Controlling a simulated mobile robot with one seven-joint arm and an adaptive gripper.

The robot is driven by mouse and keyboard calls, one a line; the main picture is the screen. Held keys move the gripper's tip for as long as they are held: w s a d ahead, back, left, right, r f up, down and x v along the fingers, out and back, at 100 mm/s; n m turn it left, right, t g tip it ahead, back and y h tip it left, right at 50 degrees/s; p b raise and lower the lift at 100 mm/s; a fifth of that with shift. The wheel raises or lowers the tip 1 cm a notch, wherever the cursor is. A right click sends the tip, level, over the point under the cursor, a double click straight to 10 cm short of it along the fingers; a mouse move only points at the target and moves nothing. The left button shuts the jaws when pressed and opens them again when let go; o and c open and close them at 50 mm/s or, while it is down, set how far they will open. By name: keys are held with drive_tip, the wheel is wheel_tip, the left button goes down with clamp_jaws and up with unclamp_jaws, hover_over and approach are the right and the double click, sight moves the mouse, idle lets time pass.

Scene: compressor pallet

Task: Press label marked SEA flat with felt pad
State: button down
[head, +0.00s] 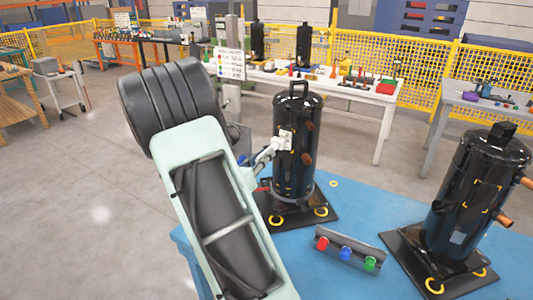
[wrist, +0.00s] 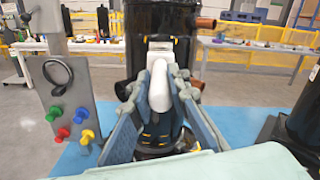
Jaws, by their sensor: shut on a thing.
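A tall black compressor (head: 297,165) stands upright on a dark base plate on the blue pallet; it fills the upper middle of the wrist view (wrist: 157,22). My gripper (wrist: 160,88) is shut on a white, rounded block, apparently the felt pad (wrist: 159,88). The pad points at the compressor's front; I cannot tell whether it touches. In the head view my gripper (head: 268,152) reaches the compressor's left front side, where a small white patch (head: 285,140) shows. I cannot tell whether this patch is label or pad. No SEA lettering is readable; the pad and fingers hide the surface behind them.
A second black compressor (head: 473,195) with copper stubs stands at the right of the blue pallet (head: 345,205). A grey bar with red, blue and green knobs (head: 347,248) lies in front. A panel with coloured knobs (wrist: 70,110) stands left in the wrist view. Workbenches stand behind.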

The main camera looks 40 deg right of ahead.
drive_tip(key=shift+d, duration=0.1)
drive_tip(key=shift+w+d+f+b, duration=0.25)
drive_tip(key=shift+d+f+b, duration=0.15)
drive_tip(key=shift+d, duration=0.1)
drive_tip(key=shift+w+d+f+b, duration=0.2)
drive_tip(key=shift+d+f+b, duration=0.15)
drive_tip(key=shift+d, duration=0.3)
drive_tip(key=shift+w+d, duration=0.2)
drive_tip(key=shift+d, duration=0.2)
idle(0.9)
drive_tip(key=shift+a, duration=0.15)
drive_tip(key=shift+v, duration=1.65)
drive_tip(key=shift+f, duration=0.1)
